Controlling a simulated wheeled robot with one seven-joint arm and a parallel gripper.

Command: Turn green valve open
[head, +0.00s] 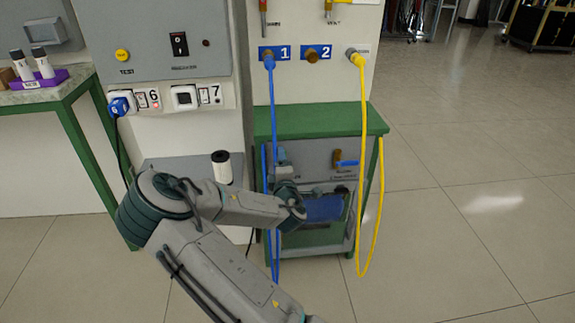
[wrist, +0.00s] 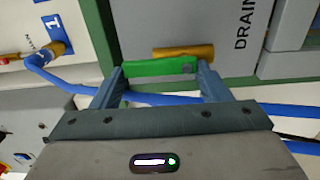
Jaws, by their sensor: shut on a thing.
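The green valve's handle (wrist: 158,68) lies between the two fingers of my gripper (wrist: 160,72) in the wrist view, and my gripper is shut on it. A brass valve body (wrist: 183,53) shows just beyond the handle, and the two run nearly parallel in the picture. The grey panel beside it reads DRAIN. In the head view my gripper (head: 283,160) is at the left of the grey front under the green bench top. There my own arm hides the green handle.
A blue hose (wrist: 75,88) runs from port 1 past my fingers. A second valve with a blue handle (head: 347,163) sits to the right on the same front. A yellow hose (head: 377,215) hangs at the bench's right side. A white-bodied, black-capped bottle (head: 222,168) stands left of the bench.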

